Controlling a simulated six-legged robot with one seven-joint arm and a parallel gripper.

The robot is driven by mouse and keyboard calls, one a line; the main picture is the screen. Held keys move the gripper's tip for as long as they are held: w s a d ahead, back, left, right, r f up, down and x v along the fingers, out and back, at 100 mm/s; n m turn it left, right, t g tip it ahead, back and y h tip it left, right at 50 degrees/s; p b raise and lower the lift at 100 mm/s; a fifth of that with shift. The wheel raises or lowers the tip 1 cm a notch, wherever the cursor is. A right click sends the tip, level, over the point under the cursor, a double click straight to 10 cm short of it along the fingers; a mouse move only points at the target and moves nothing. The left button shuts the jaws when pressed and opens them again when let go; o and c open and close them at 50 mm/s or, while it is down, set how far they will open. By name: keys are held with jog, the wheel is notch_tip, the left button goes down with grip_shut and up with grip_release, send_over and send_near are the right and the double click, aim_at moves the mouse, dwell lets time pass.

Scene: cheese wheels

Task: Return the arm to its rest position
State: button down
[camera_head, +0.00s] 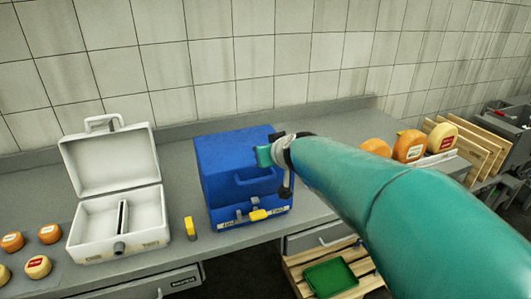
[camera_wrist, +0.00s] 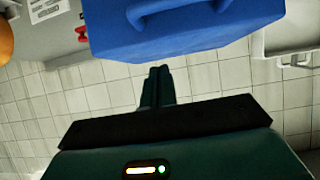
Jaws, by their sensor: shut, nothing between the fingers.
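My teal arm reaches in from the right in the head view. My gripper (camera_head: 264,156) overlaps the upper right of the closed blue case (camera_head: 225,160). In the wrist view, my gripper (camera_wrist: 160,72) shows its two fingers together, with nothing between them. There the blue case (camera_wrist: 185,30) fills the top of the picture, and the fingertips lie just short of its edge in the picture. Tiled wall shows around the fingers. I cannot tell the exact distance to the case. The part of the case behind my gripper is hidden.
An open white case (camera_head: 85,215) stands to the left, with several cheese wheels (camera_head: 38,267) beside it. A small yellow block (camera_head: 190,228) stands between the cases. More cheeses (camera_head: 410,146) and wooden boards (camera_head: 482,150) are at the right. A green tray (camera_head: 331,278) lies below the counter.

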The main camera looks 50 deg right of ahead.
jog(key=s+a+f, duration=0.2)
jog(key=s+a, duration=0.1)
jog(key=s, duration=0.3)
jog(key=shift+a+f, duration=0.2)
jog(key=shift+a, duration=0.05)
jog(key=w+a+n+y, duration=0.3)
jog(key=w+a+y, duration=0.15)
jog(key=a, duration=0.95)
jog(key=s+a+f+n+g, duration=0.1)
jog(key=s+a+g, duration=0.1)
jog(key=a, duration=0.6)
jog(key=s+a+f+n+g+y, duration=0.1)
jog(key=s+a+f+g, duration=0.1)
jog(key=a, duration=0.6)
jog(key=shift+s+a+f+n+g, duration=0.15)
jog(key=shift+s+f+n+g, duration=0.05)
jog(key=shift+s+n+g, duration=0.2)
